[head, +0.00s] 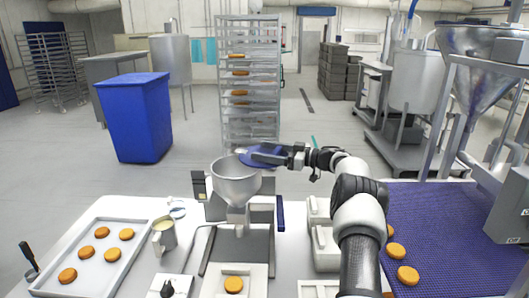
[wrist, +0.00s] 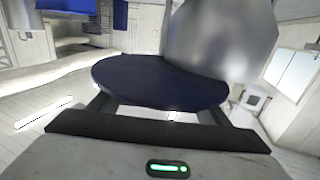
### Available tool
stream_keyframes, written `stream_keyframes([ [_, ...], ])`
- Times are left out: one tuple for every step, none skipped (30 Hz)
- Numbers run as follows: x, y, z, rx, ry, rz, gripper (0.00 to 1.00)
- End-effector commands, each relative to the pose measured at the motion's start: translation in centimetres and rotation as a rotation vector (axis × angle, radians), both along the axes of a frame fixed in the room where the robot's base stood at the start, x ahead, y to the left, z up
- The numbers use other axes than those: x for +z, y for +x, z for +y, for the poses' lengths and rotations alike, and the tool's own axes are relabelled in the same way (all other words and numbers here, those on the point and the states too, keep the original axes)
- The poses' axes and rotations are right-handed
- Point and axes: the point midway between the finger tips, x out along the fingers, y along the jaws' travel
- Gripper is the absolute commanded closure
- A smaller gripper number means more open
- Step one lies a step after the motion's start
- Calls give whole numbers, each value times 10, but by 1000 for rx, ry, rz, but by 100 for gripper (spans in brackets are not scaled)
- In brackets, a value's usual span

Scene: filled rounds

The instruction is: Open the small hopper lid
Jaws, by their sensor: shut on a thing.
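The small hopper (head: 236,188) is a grey metal funnel on a stand on the white worktable, and its open top shows in the head view. Its lid, a round dark blue disc (head: 262,163), is at the back right of the rim. My gripper (head: 258,154) reaches in from the right and is shut on the lid. In the wrist view the lid (wrist: 150,78) lies across the fingers of my gripper (wrist: 155,108). A blurred grey rounded metal shape fills the upper right there, perhaps the hopper. I cannot tell whether lid and rim touch.
A white tray (head: 45,273) with several orange rounds and a metal jug (head: 163,238) stand left of the hopper. A purple conveyor belt (head: 450,235) lies right of my arm. A blue bin (head: 137,115) and a rack (head: 248,50) stand behind on open floor.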

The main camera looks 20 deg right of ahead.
Motion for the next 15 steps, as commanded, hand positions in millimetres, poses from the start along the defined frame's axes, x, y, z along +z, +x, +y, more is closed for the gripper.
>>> stream_keyframes([
  [3,1,0,-2,4,-3,70],
  [3,1,0,-2,4,-3,70],
  [3,1,0,-2,4,-3,70],
  [3,1,0,-2,4,-3,70],
  [3,1,0,-2,4,-3,70],
  [3,1,0,-2,4,-3,26],
  [3,1,0,-2,3,-4,21],
  [3,1,0,-2,2,-3,16],
  [3,1,0,-2,2,-3,11],
  [2,1,0,-2,2,-3,11],
  [2,1,0,-1,2,-2,11],
  [2,1,0,-1,2,-2,11],
  [2,1,0,-1,2,-2,11],
  [2,1,0,-1,2,-2,11],
  [2,1,0,-1,1,-1,11],
])
